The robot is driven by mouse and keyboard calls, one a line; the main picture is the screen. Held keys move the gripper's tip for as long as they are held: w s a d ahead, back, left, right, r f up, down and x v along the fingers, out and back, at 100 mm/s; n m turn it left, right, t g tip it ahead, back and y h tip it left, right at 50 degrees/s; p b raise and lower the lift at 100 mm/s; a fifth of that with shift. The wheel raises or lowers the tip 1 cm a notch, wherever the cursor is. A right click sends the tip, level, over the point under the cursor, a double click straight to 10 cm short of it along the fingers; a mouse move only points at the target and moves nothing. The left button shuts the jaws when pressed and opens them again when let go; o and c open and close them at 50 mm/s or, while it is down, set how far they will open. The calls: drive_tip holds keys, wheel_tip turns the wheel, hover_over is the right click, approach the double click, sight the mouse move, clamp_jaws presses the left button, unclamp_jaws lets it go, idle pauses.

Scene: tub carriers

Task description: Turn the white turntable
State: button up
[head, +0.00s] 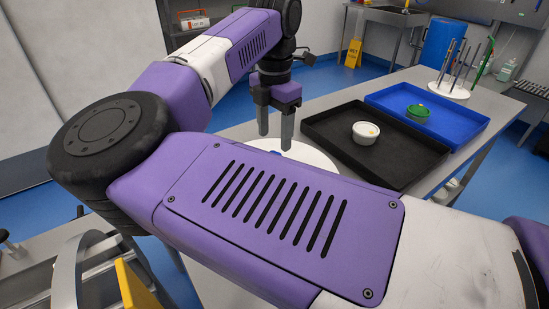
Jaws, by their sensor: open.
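The white turntable (312,156) lies on the grey table, a flat round disc partly hidden behind my arm. My gripper (275,138) points down over its left part, with its two dark fingers apart and nothing between them. The fingertips are near the disc's surface, and their lower ends are close to my arm's purple cover, so I cannot tell whether they touch the disc. The disc's near side is hidden.
A black tray (400,165) holding a white tub (365,133) stands just right of the turntable. A blue tray (455,118) holding a green tub (418,113) is beyond it. A white round stand (440,89) with upright rods is at the table's far end.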

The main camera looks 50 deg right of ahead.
wheel_tip(320, 180, down, 8)
drive_tip(key=shift+r, duration=0.2)
drive_tip(key=shift+c, duration=0.2)
clamp_jaws()
